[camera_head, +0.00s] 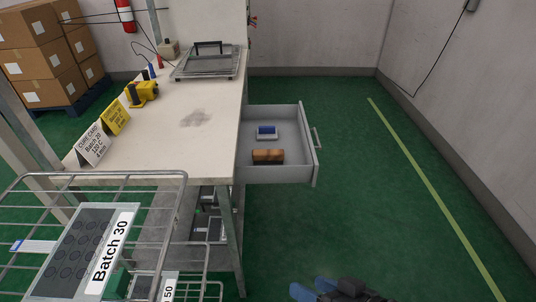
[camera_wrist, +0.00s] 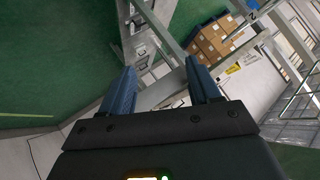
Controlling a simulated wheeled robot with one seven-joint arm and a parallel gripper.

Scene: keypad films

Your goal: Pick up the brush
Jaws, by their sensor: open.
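A brown, wooden-looking block (camera_head: 267,156) that appears to be the brush lies in the open grey drawer (camera_head: 311,160), near its front side in the head view. Its bristles cannot be made out. A small blue and white item (camera_head: 267,132) lies behind it in the drawer, apart from it. My gripper (camera_head: 314,289) is at the bottom edge of the head view, low over the green floor and well away from the drawer. Its two blue fingers stand apart and empty in the wrist view (camera_wrist: 160,64). The wrist view does not show the brush.
The drawer sticks out from the right side of a workbench (camera_head: 165,150) with a metal frame (camera_head: 208,64), a yellow tool (camera_head: 141,93) and card signs (camera_head: 95,143) on it. A wire rack (camera_head: 165,178) stands at front left. The floor right of the drawer is clear.

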